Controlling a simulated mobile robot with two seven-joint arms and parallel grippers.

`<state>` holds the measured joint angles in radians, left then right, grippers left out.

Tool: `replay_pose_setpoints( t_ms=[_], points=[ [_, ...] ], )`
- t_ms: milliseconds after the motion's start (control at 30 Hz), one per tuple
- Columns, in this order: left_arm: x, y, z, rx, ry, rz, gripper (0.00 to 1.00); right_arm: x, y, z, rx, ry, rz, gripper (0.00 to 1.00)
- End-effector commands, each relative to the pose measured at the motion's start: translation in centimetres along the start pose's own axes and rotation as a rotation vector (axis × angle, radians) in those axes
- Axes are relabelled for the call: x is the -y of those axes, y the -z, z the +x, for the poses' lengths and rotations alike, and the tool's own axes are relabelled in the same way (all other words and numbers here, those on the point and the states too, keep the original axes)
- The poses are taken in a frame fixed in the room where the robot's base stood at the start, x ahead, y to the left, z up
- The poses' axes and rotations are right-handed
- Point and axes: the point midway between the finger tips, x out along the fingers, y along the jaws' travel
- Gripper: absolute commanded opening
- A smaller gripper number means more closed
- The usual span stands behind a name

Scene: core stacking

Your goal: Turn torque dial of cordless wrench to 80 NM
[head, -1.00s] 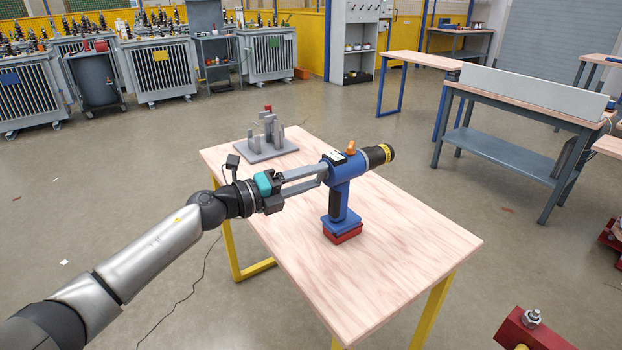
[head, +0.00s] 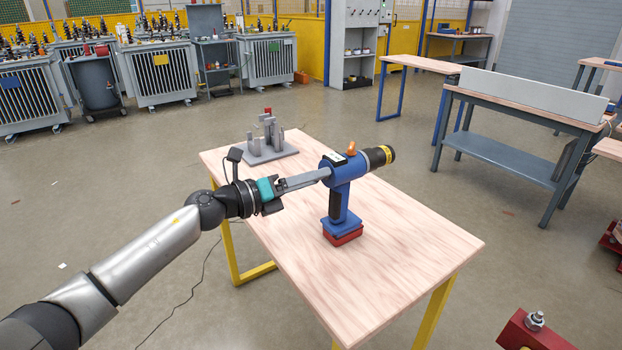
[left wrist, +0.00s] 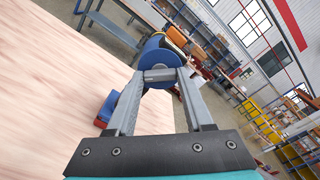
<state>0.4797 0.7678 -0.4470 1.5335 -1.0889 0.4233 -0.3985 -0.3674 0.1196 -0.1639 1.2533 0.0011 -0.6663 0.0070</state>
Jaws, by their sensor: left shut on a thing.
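The cordless wrench (head: 340,199) stands upright on the wooden table, blue with a red base and a black and yellow nose pointing right. A small display and an orange part sit on its top. My left gripper (head: 326,173) reaches in from the left, its fingertips at the wrench's rear end. In the left wrist view its fingers (left wrist: 160,75) close in against the round blue rear of the wrench (left wrist: 160,56). They are shut on the torque dial, which is mostly hidden between the tips. The dial's setting cannot be read. My right gripper is out of view.
The wooden table (head: 400,260) has clear room in front and to the right of the wrench. A grey stepped fixture (head: 267,150) stands at its back left. A red block with a bolt (head: 535,330) shows at lower right. Other benches stand farther off.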

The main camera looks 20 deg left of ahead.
Motion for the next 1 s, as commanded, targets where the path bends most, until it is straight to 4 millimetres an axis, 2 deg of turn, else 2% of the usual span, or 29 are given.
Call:
replay_pose_setpoints(
  t_ms=[167,200,467,767,1000],
  points=[
    [-0.1,-0.1,0.0,0.002,-0.002,0.004,0.00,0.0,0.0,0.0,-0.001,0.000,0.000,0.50],
    [-0.1,-0.1,0.0,0.002,-0.002,0.004,0.53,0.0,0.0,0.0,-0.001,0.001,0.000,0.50],
    [-0.1,-0.1,0.0,0.002,-0.002,0.002,0.82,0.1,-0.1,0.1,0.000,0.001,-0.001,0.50],
    [-0.1,-0.1,-0.2,0.001,-0.002,0.000,0.82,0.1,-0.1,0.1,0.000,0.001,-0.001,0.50],
    [-0.1,0.0,-2.4,-0.001,-0.005,0.000,0.82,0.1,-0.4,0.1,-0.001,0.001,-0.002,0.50]
  ],
)
